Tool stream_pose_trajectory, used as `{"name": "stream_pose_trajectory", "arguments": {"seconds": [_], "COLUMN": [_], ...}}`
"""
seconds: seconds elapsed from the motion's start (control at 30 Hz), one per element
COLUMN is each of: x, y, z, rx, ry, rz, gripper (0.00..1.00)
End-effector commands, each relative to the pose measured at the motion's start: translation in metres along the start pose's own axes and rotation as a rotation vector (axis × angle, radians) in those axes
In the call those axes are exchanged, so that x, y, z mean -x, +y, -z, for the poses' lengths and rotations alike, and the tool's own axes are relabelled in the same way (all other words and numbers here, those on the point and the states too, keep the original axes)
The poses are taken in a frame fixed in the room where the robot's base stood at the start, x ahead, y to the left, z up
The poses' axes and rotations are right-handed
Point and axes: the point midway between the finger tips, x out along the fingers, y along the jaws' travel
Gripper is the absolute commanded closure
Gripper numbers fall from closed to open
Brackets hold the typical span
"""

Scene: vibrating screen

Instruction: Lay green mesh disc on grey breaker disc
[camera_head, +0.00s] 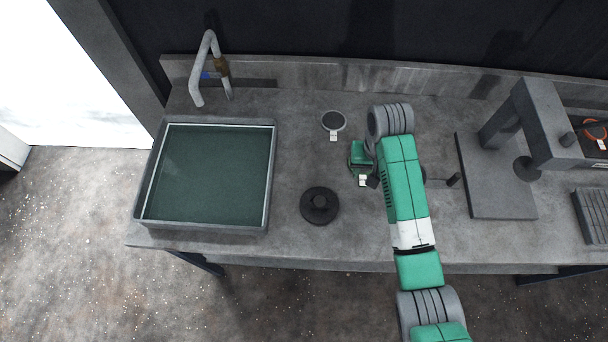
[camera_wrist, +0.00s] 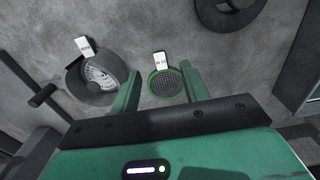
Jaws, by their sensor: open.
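The green mesh disc (camera_wrist: 166,83), with a green rim and a white tag, lies on the grey bench in the wrist view. My gripper (camera_wrist: 161,75) is open, with one finger on each side of the disc and nothing gripped; I cannot tell how far above it the fingertips are. In the head view my gripper (camera_head: 361,171) hides most of the green disc, and a white tag shows beside it. A dark-faced disc with a grey rim and white tag (camera_head: 333,121), apparently the grey breaker disc, lies on the bench farther back and to the left.
A black round knobbed piece (camera_head: 319,205) stands front left of my gripper. A large green-floored tray (camera_head: 210,175) stands left, a grey stand (camera_head: 495,180) right.

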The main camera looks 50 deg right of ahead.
Motion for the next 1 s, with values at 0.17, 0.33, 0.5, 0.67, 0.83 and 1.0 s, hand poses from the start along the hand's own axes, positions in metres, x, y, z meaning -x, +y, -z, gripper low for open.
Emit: {"name": "stream_pose_trajectory", "arguments": {"seconds": [0.17, 0.33, 0.5, 0.67, 0.83, 1.0], "x": [-0.005, -0.026, -0.039, -0.068, -0.079, -0.079], "y": [0.003, 0.002, 0.003, 0.003, 0.003, 0.002], "z": [-0.001, -0.001, 0.001, 0.004, 0.004, 0.004], "rx": [-0.005, -0.004, -0.004, -0.003, -0.004, -0.003], "ry": [-0.009, -0.008, -0.006, -0.006, -0.004, -0.003], "rz": [-0.002, -0.002, -0.003, -0.003, -0.001, -0.001], "gripper": [0.55, 0.55, 0.55, 0.55, 0.55, 0.55]}}
